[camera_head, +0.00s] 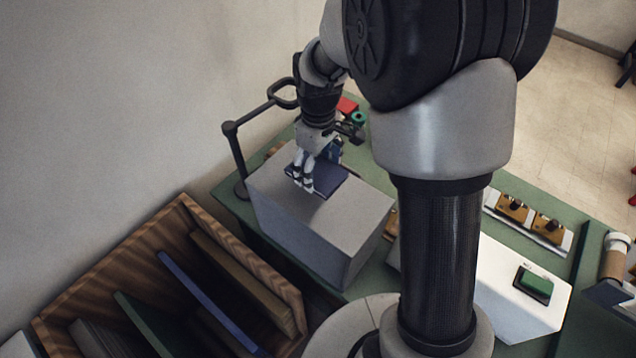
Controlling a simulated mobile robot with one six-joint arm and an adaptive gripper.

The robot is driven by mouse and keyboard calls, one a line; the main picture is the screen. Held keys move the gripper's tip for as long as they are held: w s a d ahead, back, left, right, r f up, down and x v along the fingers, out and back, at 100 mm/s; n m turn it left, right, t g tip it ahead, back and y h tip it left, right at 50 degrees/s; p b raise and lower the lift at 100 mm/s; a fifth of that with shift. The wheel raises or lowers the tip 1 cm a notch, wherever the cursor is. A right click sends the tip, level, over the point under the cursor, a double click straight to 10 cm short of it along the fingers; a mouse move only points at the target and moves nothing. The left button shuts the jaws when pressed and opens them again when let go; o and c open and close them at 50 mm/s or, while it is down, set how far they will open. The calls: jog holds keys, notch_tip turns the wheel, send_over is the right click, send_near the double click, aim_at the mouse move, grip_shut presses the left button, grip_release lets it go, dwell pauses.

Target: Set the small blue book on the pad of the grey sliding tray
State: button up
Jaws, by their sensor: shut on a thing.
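The small blue book (328,184) is dark blue and lies roughly flat at the top of a large grey box (300,222). My gripper (305,186) points down at the book's left edge and is shut on it. I cannot tell whether the book touches the box top or is held just above it.
A wooden crate (75,292) with several upright books stands at lower left. A black bent-arm stand (235,150) rises left of the grey box. Red and teal items (347,106) lie behind the gripper. A strip with two orange-brown blocks (528,222) sits on the green table (405,187).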

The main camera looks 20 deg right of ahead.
aim_at(318, 182)
jog(key=shift+f+b, duration=0.3)
jog(key=shift+f, duration=2.7)
jog(key=shift+f, duration=0.1)
jog(key=shift+f, duration=0.15)
jog(key=o, duration=1.1)
